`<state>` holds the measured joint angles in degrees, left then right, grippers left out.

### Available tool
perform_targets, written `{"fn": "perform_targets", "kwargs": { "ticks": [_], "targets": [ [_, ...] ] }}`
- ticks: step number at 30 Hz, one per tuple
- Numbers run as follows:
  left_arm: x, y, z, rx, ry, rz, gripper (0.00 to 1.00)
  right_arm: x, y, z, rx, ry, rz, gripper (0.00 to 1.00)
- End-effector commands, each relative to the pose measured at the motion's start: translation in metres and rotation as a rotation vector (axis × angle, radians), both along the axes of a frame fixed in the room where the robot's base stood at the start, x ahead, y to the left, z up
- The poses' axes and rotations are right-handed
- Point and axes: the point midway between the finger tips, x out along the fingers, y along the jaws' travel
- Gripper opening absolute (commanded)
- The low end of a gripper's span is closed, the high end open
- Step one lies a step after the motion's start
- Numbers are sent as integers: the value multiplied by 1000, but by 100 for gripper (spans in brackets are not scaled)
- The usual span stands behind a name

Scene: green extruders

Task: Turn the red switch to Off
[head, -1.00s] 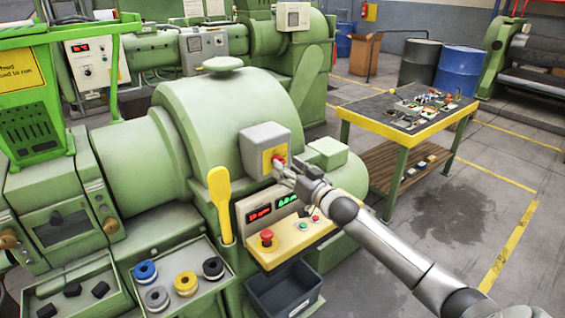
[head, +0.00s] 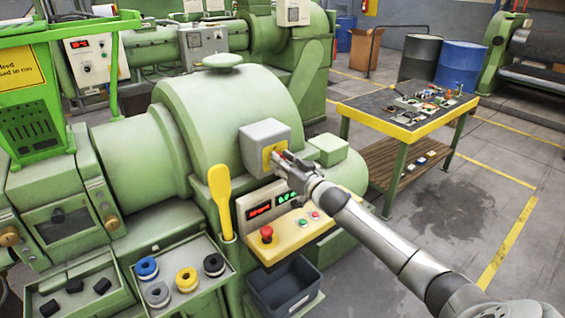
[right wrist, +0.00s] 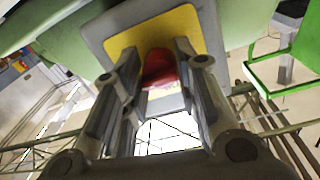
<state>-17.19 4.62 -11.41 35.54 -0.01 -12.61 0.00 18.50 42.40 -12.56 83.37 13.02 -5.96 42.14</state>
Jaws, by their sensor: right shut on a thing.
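The red switch (right wrist: 158,68) sits on a yellow plate (right wrist: 128,38) on the front of a grey box (head: 258,137), which is fixed to the green extruder (head: 225,100). In the right wrist view the switch lies between the two fingers of my right gripper (right wrist: 160,75), which is shut on it. In the head view my right gripper (head: 281,160) reaches the box from the lower right and hides most of the switch. I cannot read any Off marking. My left gripper is not in view.
Below the box is a yellow-edged control panel (head: 290,232) with a red emergency button (head: 266,233) and small buttons. A dark bin (head: 285,287) is underneath. A worktable (head: 408,115) with small parts stands right.

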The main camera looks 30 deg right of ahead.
Motion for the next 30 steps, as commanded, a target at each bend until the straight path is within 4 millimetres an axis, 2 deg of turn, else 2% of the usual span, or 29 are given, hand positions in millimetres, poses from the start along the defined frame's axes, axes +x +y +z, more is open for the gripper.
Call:
{"fn": "perform_targets", "kwargs": {
  "ticks": [8, 14, 30],
  "targets": [
    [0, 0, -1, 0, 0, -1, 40, 0, 0, 0, -19, -2, 1, 4],
    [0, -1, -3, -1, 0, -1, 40, 0, 0, -1, -100, -8, 0, 4],
    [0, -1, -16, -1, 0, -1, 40, 0, 0, -2, -574, -47, 1, 4]
  ]
}}
